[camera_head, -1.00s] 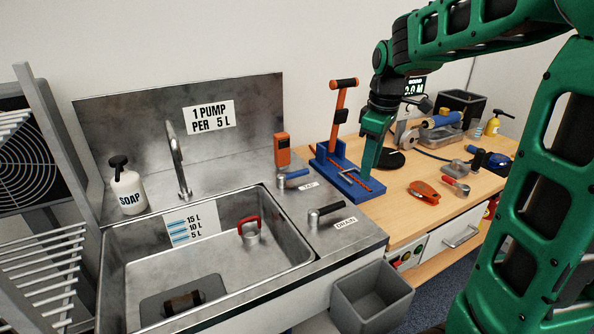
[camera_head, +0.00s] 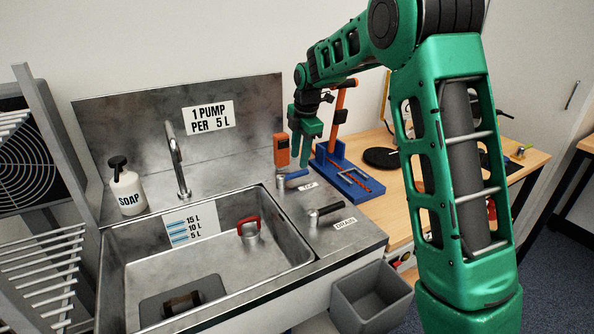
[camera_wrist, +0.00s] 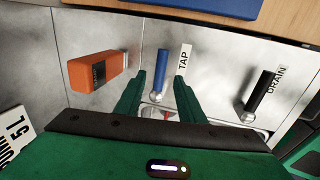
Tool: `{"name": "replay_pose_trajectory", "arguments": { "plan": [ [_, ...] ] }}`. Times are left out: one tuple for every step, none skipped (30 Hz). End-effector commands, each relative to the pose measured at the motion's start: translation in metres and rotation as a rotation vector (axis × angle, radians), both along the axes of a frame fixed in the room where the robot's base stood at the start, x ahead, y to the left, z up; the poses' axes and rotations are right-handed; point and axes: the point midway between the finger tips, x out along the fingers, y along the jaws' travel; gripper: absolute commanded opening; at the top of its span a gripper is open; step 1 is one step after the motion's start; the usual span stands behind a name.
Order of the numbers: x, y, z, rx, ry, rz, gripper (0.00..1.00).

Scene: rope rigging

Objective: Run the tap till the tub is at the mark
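The steel tub (camera_head: 140,245) is at the lower left in the head view, with a mark plate (camera_head: 190,226) reading 15 L, 10 L and 5 L on its back wall. No water shows in it. The spout (camera_head: 177,160) stands behind it. The blue tap lever (camera_head: 295,175) is on the right deck; in the wrist view the blue lever (camera_wrist: 162,72) lies beside its TAP label (camera_wrist: 184,62). My gripper (camera_wrist: 160,85) is open and empty, its fingers on either side of the lever's line in the wrist view. The gap to the lever cannot be judged.
The black drain lever (camera_head: 325,211) is near the front right of the deck. An orange device (camera_head: 281,150) stands close behind the tap lever. A red-handled plug (camera_head: 248,228) and a dark cylinder (camera_head: 181,303) are in the tub. A soap bottle (camera_head: 127,188) stands at left.

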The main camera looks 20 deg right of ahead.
Motion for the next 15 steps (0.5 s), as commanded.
{"name": "replay_pose_trajectory", "arguments": {
  "plan": [
    [0.001,0.0,-0.01,-0.001,0.005,-0.001,0.36],
    [0.002,0.0,-0.016,0.0,0.004,-0.001,0.36],
    [0.003,0.0,-0.022,0.0,0.004,-0.001,0.36],
    [0.004,0.001,-0.027,0.0,0.004,-0.001,0.36],
    [0.005,0.001,-0.031,0.0,0.003,-0.001,0.36],
    [0.006,0.001,-0.037,0.0,0.003,-0.001,0.36],
    [0.007,0.001,-0.04,0.0,0.003,-0.001,0.36],
    [0.008,0.001,-0.043,0.0,0.002,-0.001,0.36],
    [0.009,0.001,-0.047,0.0,0.001,-0.001,0.36],
    [0.009,0.002,-0.049,0.0,0.001,-0.001,0.36],
    [0.009,0.002,-0.052,0.0,0.002,-0.001,0.36],
    [0.01,0.002,-0.054,0.0,0.002,-0.001,0.36],
    [0.01,0.002,-0.056,0.0,0.002,-0.001,0.36],
    [0.01,0.002,-0.057,0.0,0.002,-0.001,0.36],
    [0.011,0.002,-0.058,0.0,0.001,-0.001,0.36]
  ]
}}
